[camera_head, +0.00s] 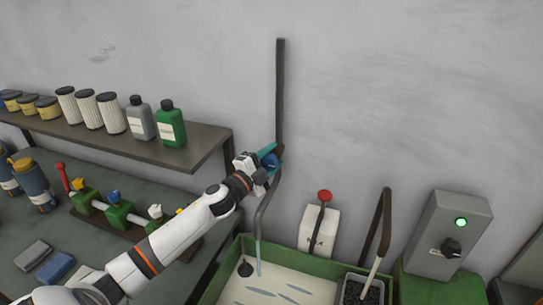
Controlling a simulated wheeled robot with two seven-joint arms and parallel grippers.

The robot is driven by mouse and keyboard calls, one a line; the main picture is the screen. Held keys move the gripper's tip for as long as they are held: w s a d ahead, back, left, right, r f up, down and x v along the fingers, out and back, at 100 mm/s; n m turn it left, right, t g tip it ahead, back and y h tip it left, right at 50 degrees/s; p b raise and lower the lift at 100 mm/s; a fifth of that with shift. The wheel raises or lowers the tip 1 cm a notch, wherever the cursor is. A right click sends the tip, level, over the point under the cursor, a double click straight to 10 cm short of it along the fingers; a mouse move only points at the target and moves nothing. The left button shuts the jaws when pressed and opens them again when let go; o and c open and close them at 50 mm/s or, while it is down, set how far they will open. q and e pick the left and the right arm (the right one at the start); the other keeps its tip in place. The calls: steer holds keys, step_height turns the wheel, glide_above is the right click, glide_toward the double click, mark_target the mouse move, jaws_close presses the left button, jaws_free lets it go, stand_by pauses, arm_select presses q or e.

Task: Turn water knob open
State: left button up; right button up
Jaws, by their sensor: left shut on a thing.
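A dark water pipe (280,90) runs down the grey wall and bends into a thin spout over a green-rimmed basin. A blue water knob (270,161) sits on the pipe, partly covered by my gripper. My left gripper (268,160) reaches in from the left at the knob and is shut on it. The fingers hide part of the knob, so its turn angle cannot be told. A thin pale streak (258,258) hangs below the spout's end; I cannot tell whether it is water. My right gripper is not in view.
A shelf (205,146) with bottles and filters is left of the knob. Below it, a bench holds green valves (118,215). The basin's green rim (290,252) is below. A red-topped white box (319,228) and a grey control box (447,240) with a green light are right.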

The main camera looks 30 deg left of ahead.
arm_select(q)
steer(key=shift+f, duration=0.1)
stand_by(0.3)
steer(key=o, duration=1)
steer(key=shift+s+f+b, duration=0.15)
steer(key=shift+s+b, duration=0.15)
steer(key=shift+s, duration=0.15)
steer(key=s+a+f+b, duration=0.1)
steer(key=s+b, duration=0.3)
steer(key=s, duration=0.7)
steer(key=shift+a, duration=0.3)
